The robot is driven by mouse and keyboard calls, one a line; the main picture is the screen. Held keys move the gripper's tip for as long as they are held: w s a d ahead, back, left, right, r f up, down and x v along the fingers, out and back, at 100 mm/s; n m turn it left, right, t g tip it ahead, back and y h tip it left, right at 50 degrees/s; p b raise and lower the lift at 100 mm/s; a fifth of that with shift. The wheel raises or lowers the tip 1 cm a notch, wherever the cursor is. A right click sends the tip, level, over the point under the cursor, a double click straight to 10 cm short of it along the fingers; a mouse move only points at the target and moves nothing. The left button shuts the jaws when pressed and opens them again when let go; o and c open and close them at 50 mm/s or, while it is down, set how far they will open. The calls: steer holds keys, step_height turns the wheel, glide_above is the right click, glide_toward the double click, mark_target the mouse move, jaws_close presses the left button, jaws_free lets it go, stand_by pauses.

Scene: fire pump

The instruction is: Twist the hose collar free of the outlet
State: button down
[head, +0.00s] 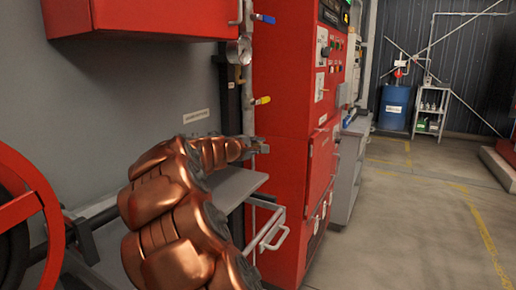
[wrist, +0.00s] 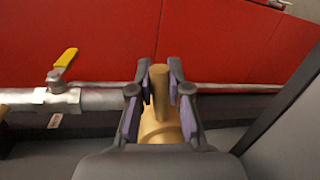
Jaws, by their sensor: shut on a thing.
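In the wrist view, my gripper (wrist: 160,76) has its dark fingers with purple pads on either side of a brass fitting (wrist: 160,128), shut on its narrower upright part. I take this fitting to be the hose collar; the frames do not clearly show where collar and outlet meet. Its lower end is partly hidden by the fingers and the gripper's body. In the head view, my gripper (head: 257,146) is at the end of my copper-coloured arm, against the left side of the red cabinet. The collar cannot be made out there.
In the wrist view, a grey pipe (wrist: 20,99) with a yellow-handled valve (wrist: 66,58) runs left of my gripper. In the head view, the red cabinet (head: 283,75) stands beyond it. A red reel (head: 45,185) is at left. Open floor (head: 410,220) lies at right.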

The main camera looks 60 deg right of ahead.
steer(key=shift+f, duration=0.1)
steer(key=c, duration=1.1)
jaws_free()
steer(key=a, duration=0.4)
steer(key=a+r, duration=0.1)
steer(key=a, duration=0.3)
steer(key=a+r, duration=0.1)
steer(key=a, duration=0.2)
steer(key=shift+w+a+r, duration=0.1)
steer(key=shift+w+a, duration=0.2)
steer(key=shift+a, duration=0.1)
